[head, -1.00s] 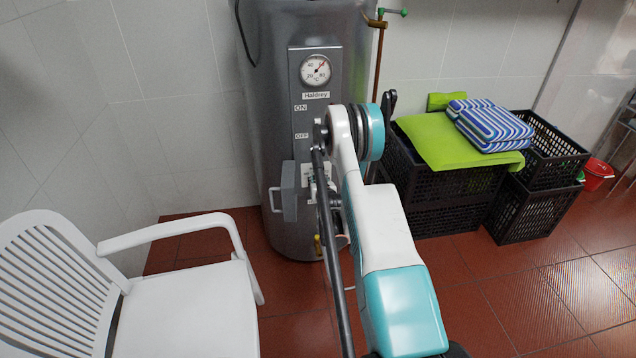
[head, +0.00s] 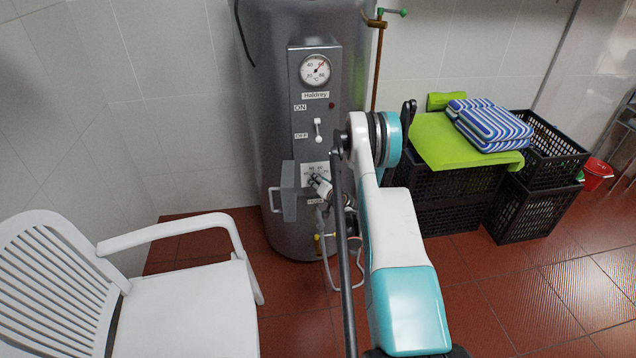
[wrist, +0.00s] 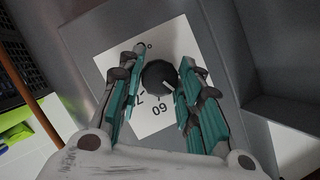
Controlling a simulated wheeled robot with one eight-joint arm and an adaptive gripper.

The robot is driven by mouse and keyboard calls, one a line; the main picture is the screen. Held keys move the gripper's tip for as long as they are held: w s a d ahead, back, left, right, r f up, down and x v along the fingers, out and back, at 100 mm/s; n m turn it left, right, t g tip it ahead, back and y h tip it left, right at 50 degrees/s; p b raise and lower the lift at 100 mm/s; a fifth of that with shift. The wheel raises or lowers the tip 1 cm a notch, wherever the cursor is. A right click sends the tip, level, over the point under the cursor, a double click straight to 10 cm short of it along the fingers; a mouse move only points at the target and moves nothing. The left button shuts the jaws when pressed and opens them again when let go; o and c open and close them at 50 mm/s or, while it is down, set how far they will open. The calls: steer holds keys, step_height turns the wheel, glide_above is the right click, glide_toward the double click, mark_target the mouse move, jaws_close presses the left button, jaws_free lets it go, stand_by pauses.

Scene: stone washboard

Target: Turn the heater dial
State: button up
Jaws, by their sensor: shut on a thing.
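The heater dial (wrist: 158,76) is a round black knob with a pale pointer mark on a white scale plate (wrist: 160,118). In the wrist view its pointer is toward the lower right, and a "60" shows below it. My gripper (wrist: 156,80) has its teal fingers on either side of the dial and is shut on it. In the head view my gripper (head: 322,186) is at the lower part of the heater's control panel and hides the dial. The scale plate (head: 309,169) partly shows there.
The grey heater tank (head: 268,110) carries a thermometer (head: 315,69) and an ON/OFF switch (head: 318,130). An open panel cover (head: 288,192) sticks out left of my gripper. A white chair (head: 185,305) stands at left, black crates (head: 455,205) at right.

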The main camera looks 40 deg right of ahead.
steer(key=shift+d+f+m+t+y, duration=0.1)
steer(key=shift+m+t+y, duration=0.2)
steer(key=shift+m+t, duration=0.8)
steer(key=shift+f+m+t+y, duration=0.1)
steer(key=shift+m+t+y, duration=0.25)
steer(key=shift+m, duration=1.45)
steer(key=shift+r, duration=0.1)
steer(key=o, duration=1)
